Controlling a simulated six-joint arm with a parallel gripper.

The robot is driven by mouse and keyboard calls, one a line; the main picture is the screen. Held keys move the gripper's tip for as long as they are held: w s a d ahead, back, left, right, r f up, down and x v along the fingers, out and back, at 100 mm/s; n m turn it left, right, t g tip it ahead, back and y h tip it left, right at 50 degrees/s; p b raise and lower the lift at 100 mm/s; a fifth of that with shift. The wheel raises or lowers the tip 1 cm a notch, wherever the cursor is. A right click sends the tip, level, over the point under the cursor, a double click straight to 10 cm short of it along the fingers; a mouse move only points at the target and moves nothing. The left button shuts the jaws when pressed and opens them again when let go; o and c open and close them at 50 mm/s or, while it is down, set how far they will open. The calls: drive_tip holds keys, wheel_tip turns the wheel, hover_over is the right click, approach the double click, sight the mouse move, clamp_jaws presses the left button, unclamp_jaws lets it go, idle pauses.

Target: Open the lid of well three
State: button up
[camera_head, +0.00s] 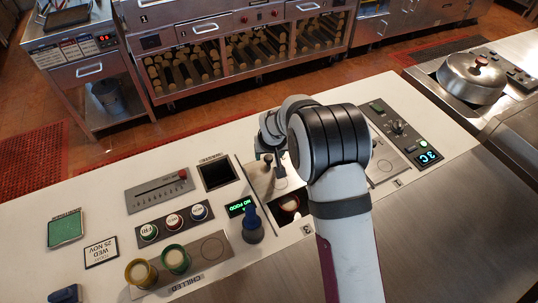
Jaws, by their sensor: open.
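My arm reaches from the bottom right over the white counter, and its wrist hides part of the panels beneath. My gripper (273,163) is open above a steel panel (262,188) in the middle of the counter, left of my wrist. It holds nothing that I can see.
Yellow (141,273) and green (175,260) cups stand in the chilled panel. A control panel with a display (428,157) lies right of my wrist. The steel front surface (450,230) is clear.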

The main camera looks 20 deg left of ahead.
drive_tip(key=shift+x, duration=0.8)
clamp_jaws()
drive_tip(key=shift+w+r, duration=0.1)
drive_tip(key=shift+w, duration=0.05)
idle(0.7)
